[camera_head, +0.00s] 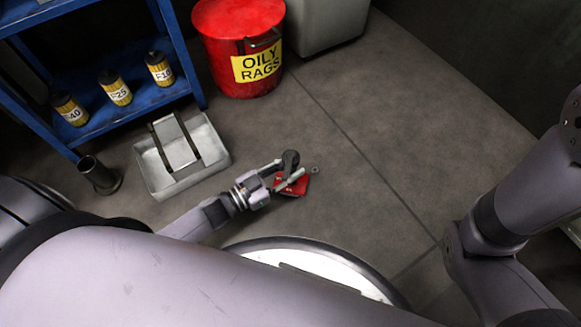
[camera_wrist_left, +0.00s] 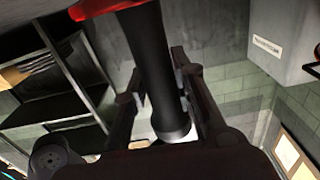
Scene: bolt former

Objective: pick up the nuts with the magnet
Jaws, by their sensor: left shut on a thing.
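My left gripper (camera_head: 286,175) is shut on the dark handle of the magnet, low over the floor. The magnet's red base (camera_head: 294,188) shows below and beside the fingers. In the left wrist view the black handle (camera_wrist_left: 150,60) runs between the fingers (camera_wrist_left: 165,95), with a red edge at the top. A small grey nut (camera_head: 315,169) lies on the floor just right of the magnet. Whether other nuts are under the red base is hidden. My right arm is at the right, but its gripper is out of view.
A grey metal tray (camera_head: 212,165) with an upright divider or handle stands left of the gripper. A dark open cylinder (camera_head: 99,176) stands beside it. A blue shelf (camera_head: 188,55) with several labelled canisters and a red oily rags bin (camera_head: 215,60) stand behind. The floor to the right is clear.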

